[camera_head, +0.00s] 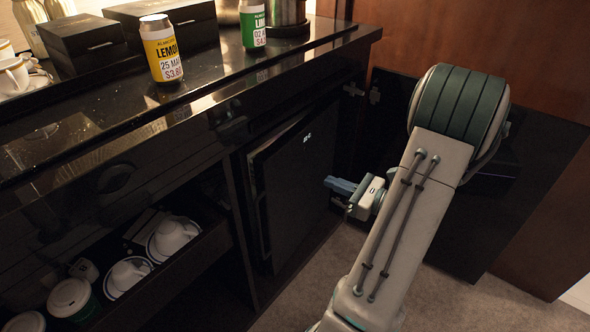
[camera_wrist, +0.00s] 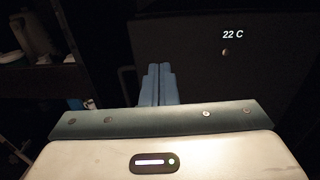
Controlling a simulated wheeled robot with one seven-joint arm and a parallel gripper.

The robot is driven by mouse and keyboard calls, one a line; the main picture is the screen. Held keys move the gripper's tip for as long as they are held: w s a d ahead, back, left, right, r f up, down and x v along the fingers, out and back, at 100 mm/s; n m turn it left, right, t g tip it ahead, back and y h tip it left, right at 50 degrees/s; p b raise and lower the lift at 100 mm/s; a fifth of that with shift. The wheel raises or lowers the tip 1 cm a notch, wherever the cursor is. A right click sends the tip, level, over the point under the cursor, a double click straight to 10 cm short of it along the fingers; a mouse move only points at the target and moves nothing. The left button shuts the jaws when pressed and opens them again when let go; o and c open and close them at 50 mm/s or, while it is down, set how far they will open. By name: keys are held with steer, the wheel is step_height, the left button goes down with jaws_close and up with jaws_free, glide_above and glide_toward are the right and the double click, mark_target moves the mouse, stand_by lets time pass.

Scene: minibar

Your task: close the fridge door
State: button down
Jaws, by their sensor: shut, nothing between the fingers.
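The black fridge door (camera_head: 298,185) stands under the counter, inside the cabinet opening. It sits nearly in line with the fridge front, and its left edge looks slightly proud of the frame; the dark picture hides how wide any gap is. My gripper (camera_head: 329,184) is to the right of the door's front, with its blue fingers shut together and empty. In the wrist view the shut fingers (camera_wrist: 158,85) point at the dark door (camera_wrist: 225,90), which carries a "22 C" display. I cannot tell whether the fingertips touch it.
A dark cabinet door (camera_head: 535,190) stands open at the right, behind my arm. An open drawer (camera_head: 185,262) with cups juts out at the left. Cans, including a yellow one (camera_head: 161,52), stand on the black counter (camera_head: 110,115). Carpet (camera_head: 300,305) is clear in front.

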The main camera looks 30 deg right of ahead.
mark_target(280, 160)
steer(key=b+x, duration=0.4)
steer(key=x, duration=0.8)
steer(key=shift+w+f, duration=0.1)
steer(key=shift+w, duration=0.2)
steer(key=shift+w+a+b, duration=0.3)
steer(key=shift+w+b, duration=0.05)
steer(key=shift+w, duration=0.25)
